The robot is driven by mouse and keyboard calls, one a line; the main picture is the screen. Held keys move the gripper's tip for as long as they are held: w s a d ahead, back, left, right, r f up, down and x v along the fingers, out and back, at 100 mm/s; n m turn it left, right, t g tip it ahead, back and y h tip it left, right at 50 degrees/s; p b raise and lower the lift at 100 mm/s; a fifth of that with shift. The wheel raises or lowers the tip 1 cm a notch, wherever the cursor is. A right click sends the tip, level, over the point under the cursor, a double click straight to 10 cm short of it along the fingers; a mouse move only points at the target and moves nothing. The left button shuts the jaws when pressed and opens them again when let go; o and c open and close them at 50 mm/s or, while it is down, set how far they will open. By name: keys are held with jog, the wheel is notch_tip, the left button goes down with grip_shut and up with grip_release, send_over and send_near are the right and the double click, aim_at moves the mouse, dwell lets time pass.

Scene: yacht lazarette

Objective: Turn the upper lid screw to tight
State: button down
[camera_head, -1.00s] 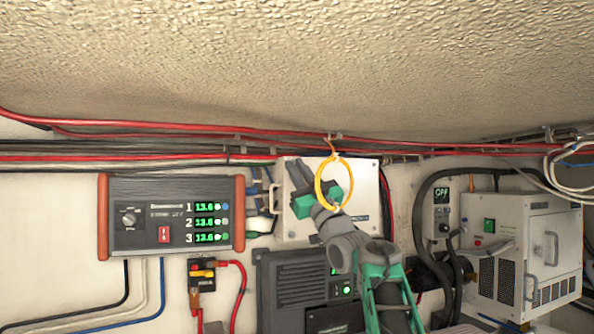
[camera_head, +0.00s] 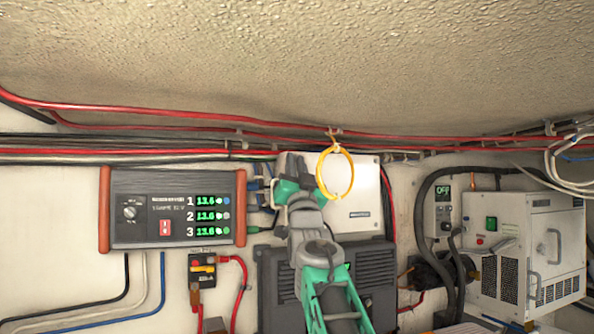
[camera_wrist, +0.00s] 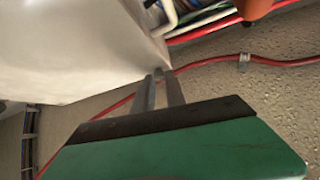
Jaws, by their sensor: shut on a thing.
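The white box (camera_head: 352,190) with a flat lid hangs on the wall below the cable run. My gripper (camera_head: 291,172) is at the upper left of its lid and covers that corner. In the wrist view, my two narrow fingers (camera_wrist: 160,76) are close together with their tips at the edge of the white box (camera_wrist: 80,45). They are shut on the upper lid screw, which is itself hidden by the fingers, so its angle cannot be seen.
A yellow loop (camera_head: 321,181) hangs from the red cable (camera_head: 220,116) just right of my gripper, in front of the box. A panel with green digits (camera_head: 172,211) is at left, a dark ribbed unit (camera_head: 282,283) below, and a white cabinet (camera_head: 525,250) at right.

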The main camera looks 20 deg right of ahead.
jog(key=shift+a+r+m+g+h+p, duration=0.2)
jog(key=shift+m+g+h+p, duration=1.35)
jog(key=shift+m, duration=1.25)
jog(key=shift+a+r+m+g+h+p, duration=0.2)
jog(key=shift+m+g+h+p, duration=0.9)
jog(key=shift+m+g, duration=1.3)
jog(key=shift+a+r+m+g+h+p, duration=0.2)
jog(key=shift+m+g+h+p, duration=1.1)
jog(key=shift+m, duration=1.9)
jog(key=shift+h, duration=0.25)
jog(key=c, duration=1.4)
grip_release()
jog(key=shift+f, duration=0.1)
jog(key=shift+o, duration=0.2)
